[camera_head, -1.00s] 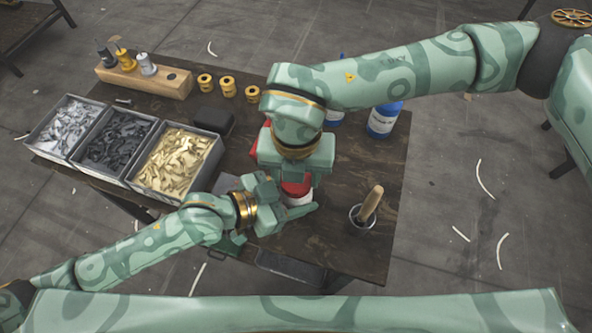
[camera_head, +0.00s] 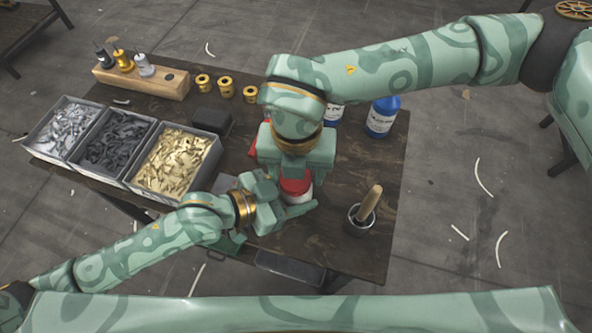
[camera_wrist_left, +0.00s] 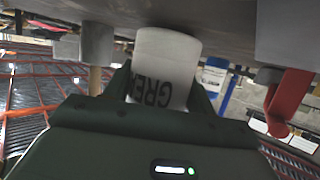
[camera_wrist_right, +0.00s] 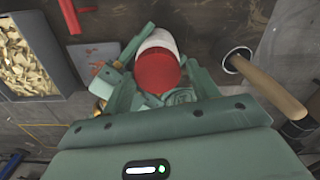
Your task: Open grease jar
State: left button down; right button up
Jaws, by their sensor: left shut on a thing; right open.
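The grease jar, a white jar with a red lid (camera_head: 296,187), stands near the table's front edge. My left gripper (camera_head: 290,208) is shut around its white body; the left wrist view shows the lettered jar (camera_wrist_left: 165,62) between the fingers. My right gripper (camera_head: 296,172) is open above the lid. In the right wrist view the red lid (camera_wrist_right: 157,72) sits on the jar between the open fingers, with a visible gap on the right side. The hands hide part of the jar in the head view.
A metal cup with a wooden-handled tool (camera_head: 368,205) stands right of the jar. Blue bottles (camera_head: 381,118) stand behind it. Open bins of small parts (camera_head: 172,165), a black box (camera_head: 212,122), gold bushings (camera_head: 226,84) and a wooden block (camera_head: 142,80) lie to the left and back.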

jog(key=r, duration=0.3)
jog(key=shift+s+a+r, duration=0.1)
jog(key=shift+a+r, duration=0.15)
jog(key=shift+r, duration=0.15)
jog(key=shift+c, duration=0.3)
notch_tip(320, 180, up, 2)
jog(key=m, duration=0.4)
jog(key=shift+d+r+m, duration=0.1)
jog(key=shift+r+m, duration=0.25)
jog(key=shift+m, duration=0.85)
notch_tip(320, 180, down, 8)
jog(key=shift+r, duration=0.25)
jog(key=c, duration=1)
jog(key=shift+c, duration=0.2)
jog(key=n, duration=0.6)
jog(key=shift+d+n, duration=0.1)
jog(key=shift+n, duration=0.2)
